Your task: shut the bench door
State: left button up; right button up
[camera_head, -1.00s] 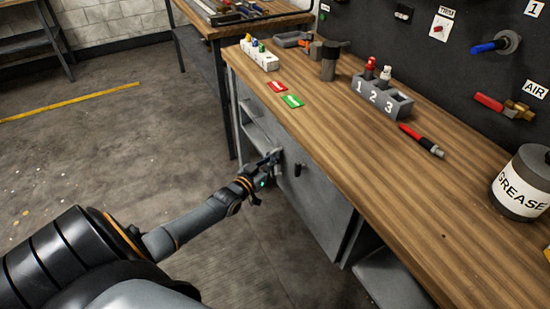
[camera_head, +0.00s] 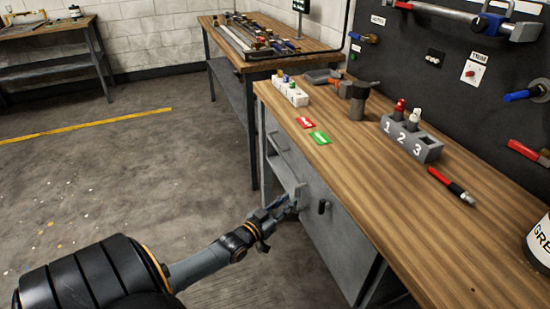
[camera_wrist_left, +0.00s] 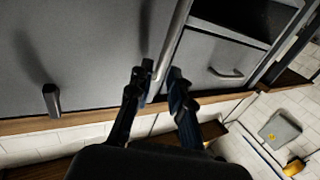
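The bench door (camera_head: 338,232) is a grey panel under the wooden bench top, with a small dark handle (camera_head: 322,207). In the left wrist view the door (camera_wrist_left: 90,45) fills the left side, with its handle (camera_wrist_left: 52,100) at far left. I cannot tell how far it stands open. My left gripper (camera_head: 292,203) is at the door's left edge, left of the handle. In the left wrist view the fingers of my left gripper (camera_wrist_left: 160,78) are apart, with a pale edge showing between them. I cannot tell whether they touch it. My right gripper is not in view.
A grey drawer with a handle (camera_wrist_left: 226,73) is beside the door. Open floor (camera_head: 130,180) lies to the left.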

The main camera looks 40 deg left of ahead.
pick_arm(q)
jog(key=s, duration=0.6)
jog(key=shift+s+d, duration=0.15)
jog(key=s+d+f+g+p, duration=0.1)
jog(key=s+d+f+g, duration=0.15)
jog(key=s+f, duration=0.45)
jog(key=s+d+f+g+p, duration=0.1)
jog(key=s+d+f+g, duration=0.15)
jog(key=f, duration=0.85)
jog(key=s+d+f+g, duration=0.2)
jog(key=s+f+g, duration=0.25)
jog(key=f, duration=0.45)
jog(key=s+d+f+m+g, duration=0.1)
jog(key=s+d+f, duration=0.3)
jog(key=s, duration=0.4)
jog(key=s+d+f+m+g+p, duration=0.1)
jog(key=s+d+f+g, duration=0.3)
jog(key=s, duration=0.5)
jog(key=s+d+f+m+g+p, duration=0.1)
jog(key=s+d+f, duration=0.3)
jog(key=s, duration=0.4)
jog(key=shift+s+d+f+g+h, duration=0.15)
jog(key=shift+d+f+g+h, duration=0.25)
jog(key=shift+g, duration=0.35)
jog(key=shift+o, duration=0.2)
jog(key=shift+d, duration=0.1)
